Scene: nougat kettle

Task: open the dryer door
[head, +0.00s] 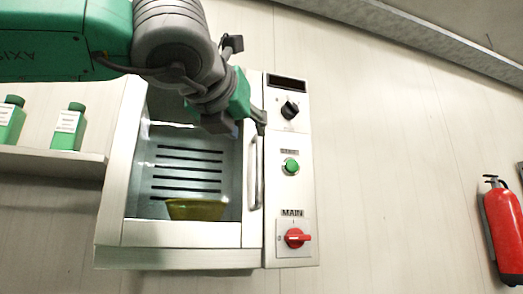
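The dryer (291,210) is a white wall cabinet in the middle of the head view. Its door (118,190) has a window and looks shut. A vertical metal handle (256,170) runs along the door's right side. My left gripper (245,118) is in front of the top of the door, close to the handle's upper end. Its dark fingers are spread apart and hold nothing that I can see. Whether a finger touches the handle I cannot tell. My arm hides the door's upper part. My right gripper is not in view.
Right of the door, the panel has a black knob (290,109), a green button (290,167) and a red main switch (297,238). A yellowish tray (195,209) shows inside. Green bottles (69,128) stand on a shelf (50,162) at left. A red extinguisher (503,230) hangs far right.

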